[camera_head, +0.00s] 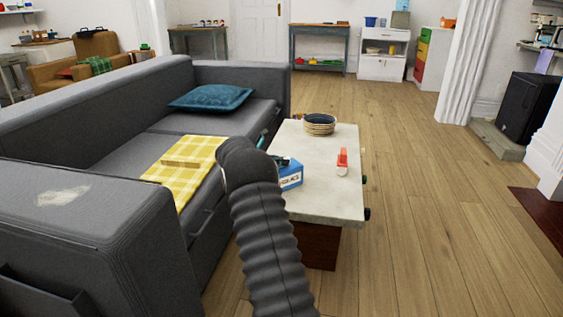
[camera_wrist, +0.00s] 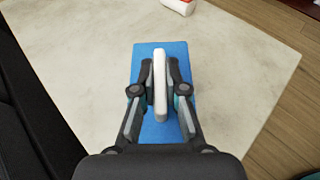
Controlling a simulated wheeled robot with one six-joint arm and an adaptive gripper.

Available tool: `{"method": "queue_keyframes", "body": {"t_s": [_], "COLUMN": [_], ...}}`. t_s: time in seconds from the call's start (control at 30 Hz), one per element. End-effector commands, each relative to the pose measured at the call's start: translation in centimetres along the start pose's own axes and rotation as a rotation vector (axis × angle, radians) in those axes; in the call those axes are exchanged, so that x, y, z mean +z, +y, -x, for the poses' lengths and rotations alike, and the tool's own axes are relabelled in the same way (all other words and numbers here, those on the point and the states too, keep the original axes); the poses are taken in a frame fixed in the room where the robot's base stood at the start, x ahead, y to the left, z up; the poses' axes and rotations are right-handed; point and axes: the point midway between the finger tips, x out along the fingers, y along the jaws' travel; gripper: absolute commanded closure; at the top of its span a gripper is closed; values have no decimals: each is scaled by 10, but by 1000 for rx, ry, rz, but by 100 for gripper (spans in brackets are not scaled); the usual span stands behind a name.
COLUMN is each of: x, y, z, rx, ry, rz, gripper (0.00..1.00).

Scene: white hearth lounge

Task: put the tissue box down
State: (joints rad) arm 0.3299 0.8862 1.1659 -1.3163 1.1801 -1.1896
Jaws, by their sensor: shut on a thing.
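The blue tissue box (camera_head: 291,176) is at the near left part of the stone-topped coffee table (camera_head: 325,205), partly hidden behind my arm. In the wrist view the blue box (camera_wrist: 174,54) lies below my gripper (camera_wrist: 160,80), with a white upright piece (camera_wrist: 160,68) standing up from its top. My gripper's fingers are shut on this white piece from both sides. The box looks level over the tabletop (camera_wrist: 90,60). I cannot tell whether its base touches the table or is just above it.
A red-and-white bottle (camera_head: 342,162) stands on the table to the right of the box. A round woven basket (camera_head: 319,126) is at the far end. The grey sofa (camera_head: 120,150) with a yellow checked cloth (camera_head: 187,155) runs along the left. Tabletop between basket and box is mostly clear.

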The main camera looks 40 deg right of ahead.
Motion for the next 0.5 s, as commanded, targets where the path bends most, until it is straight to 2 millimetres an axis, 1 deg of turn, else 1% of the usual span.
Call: {"method": "queue_keyframes", "body": {"t_s": [0.03,0.07,0.1,0.13,0.4,0.5], "x": [-1,-1,-1,-1,-1,2], "y": [0,0,0,0,0,0], "z": [-1,0,0,0,0,1], "rx": [0,0,0,0,0,0], "ry": [0,0,0,0,0,0], "rz": [1,0,0,0,1,0], "gripper": [100,81,71,63,63,63]}}
